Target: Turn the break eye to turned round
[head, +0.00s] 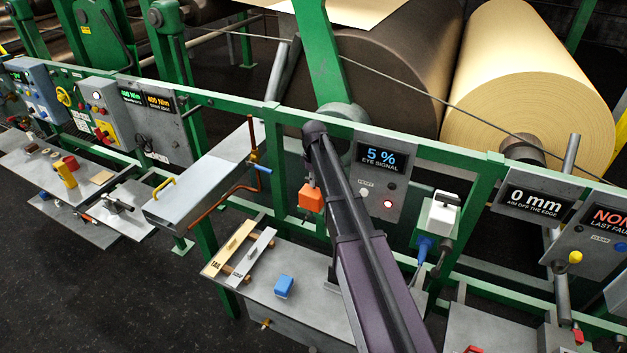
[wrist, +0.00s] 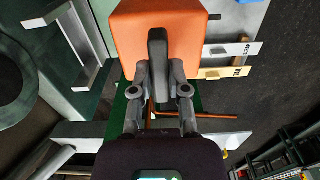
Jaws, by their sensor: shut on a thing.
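The break eye appears to be the orange block (head: 311,198) on the green rail, left of the eye signal panel. It fills the top middle of the wrist view (wrist: 132,35), with a dark grey tab (wrist: 157,48) on its near face. My gripper (wrist: 159,68) has its two fingers closed on either side of that tab. In the head view my arm hides most of the gripper.
A white box (head: 440,216) with a blue plug (head: 423,245) stands right of the panel. Below is a grey shelf (head: 262,305) with a blue block (head: 284,286) and labelled strips. A copper-coloured bent rod (head: 222,200) is left of the orange block. Large rolls (head: 530,90) stand behind the rail.

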